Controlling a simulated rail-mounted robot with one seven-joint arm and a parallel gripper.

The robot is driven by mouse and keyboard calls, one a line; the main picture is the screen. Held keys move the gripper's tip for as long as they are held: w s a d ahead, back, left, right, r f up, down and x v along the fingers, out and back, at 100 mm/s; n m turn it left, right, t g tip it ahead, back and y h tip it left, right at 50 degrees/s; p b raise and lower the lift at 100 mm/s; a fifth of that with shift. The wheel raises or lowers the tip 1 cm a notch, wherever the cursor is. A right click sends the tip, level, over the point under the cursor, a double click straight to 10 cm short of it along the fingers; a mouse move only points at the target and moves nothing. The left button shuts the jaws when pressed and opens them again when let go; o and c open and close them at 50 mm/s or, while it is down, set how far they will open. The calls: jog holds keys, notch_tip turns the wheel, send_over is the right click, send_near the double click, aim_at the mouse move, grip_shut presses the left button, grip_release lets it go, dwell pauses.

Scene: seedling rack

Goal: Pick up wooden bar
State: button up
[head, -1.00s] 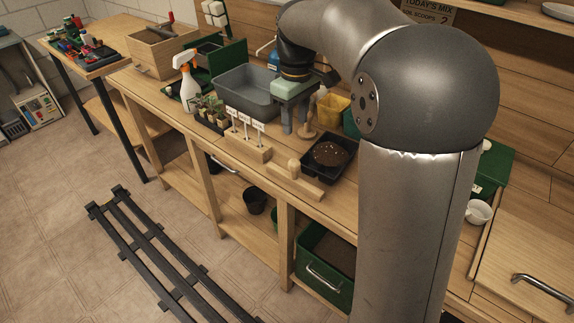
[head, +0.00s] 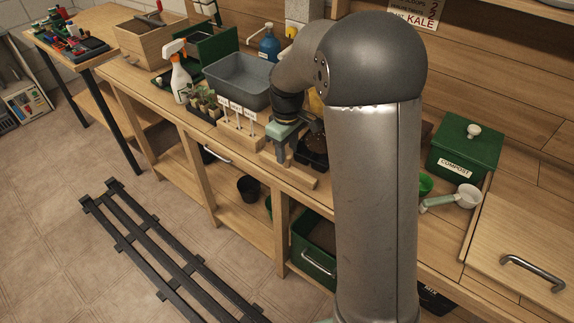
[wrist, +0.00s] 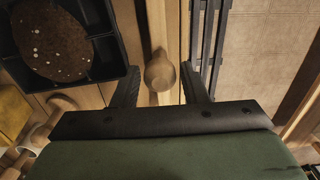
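My gripper (wrist: 161,84) is open, with one dark finger on each side of the knob. I see gaps between the knob and both fingers, and nothing is held. How high the fingertips are over the bar is hard to tell.
A black tray of soil (wrist: 68,40) sits close to the left finger in the wrist view. In the head view, a wooden label block (head: 238,132), small seedlings (head: 208,105) and a grey tub (head: 238,82) stand left of my gripper. A green compost box (head: 465,150) is right.

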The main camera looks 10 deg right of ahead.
jog(key=shift+f, duration=1.5)
jog(key=c, duration=0.7)
jog(key=shift+r, duration=0.15)
jog(key=shift+r, duration=0.6)
jog(key=s+r, duration=0.4)
jog(key=s+a+r+b, duration=0.1)
jog(key=s+r, duration=0.2)
jog(key=s, duration=0.2)
jog(key=s+a+r+b, duration=0.1)
jog(key=s+r, duration=0.3)
jog(key=shift+s+a+r, duration=0.2)
jog(key=shift+s+r, duration=0.1)
jog(key=shift+s, duration=0.1)
